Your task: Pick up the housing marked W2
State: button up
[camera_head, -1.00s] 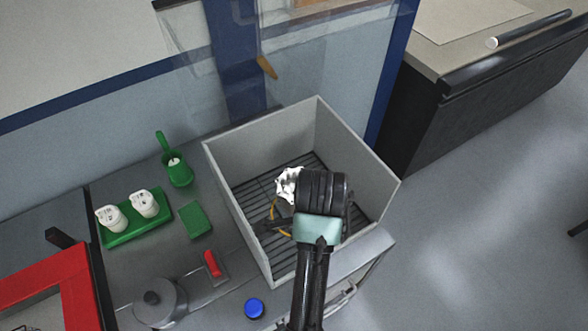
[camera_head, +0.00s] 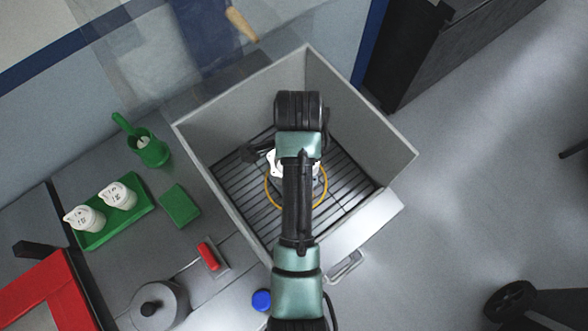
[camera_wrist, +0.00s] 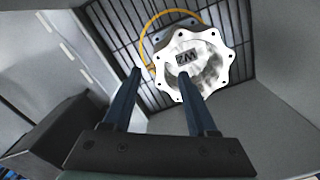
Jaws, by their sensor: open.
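The housing (camera_wrist: 212,68) is a white, scalloped-rim metal part with small holes around its flange. Its dark mark reads as W2 upside down in the wrist view. It lies on the slatted floor of the grey bin; in the head view only a white piece of it (camera_head: 275,164) shows beside my arm. My gripper (camera_wrist: 160,74) is open and empty. Its two dark blue fingers point toward the housing, and the right fingertip overlaps its lower edge in the picture. I cannot tell whether they touch. In the head view my arm hides most of the gripper.
The grey bin (camera_head: 222,200) has tall walls around the housing. A yellow ring (camera_head: 324,190) lies on its slats. To the left stand a green tray (camera_head: 98,236) with two white housings, a green cup (camera_head: 150,150), a green block (camera_head: 180,206) and a red-handled item (camera_head: 208,257).

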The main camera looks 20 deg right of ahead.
jog(key=shift+w+f, duration=0.1)
jog(key=shift+f, duration=0.75)
jog(key=shift+f+p, duration=0.45)
jog(key=shift+p, duration=0.05)
jog(key=shift+f+p, duration=0.6)
jog(key=shift+f, duration=1.65)
grip_shut()
jog(key=shift+r, duration=0.15)
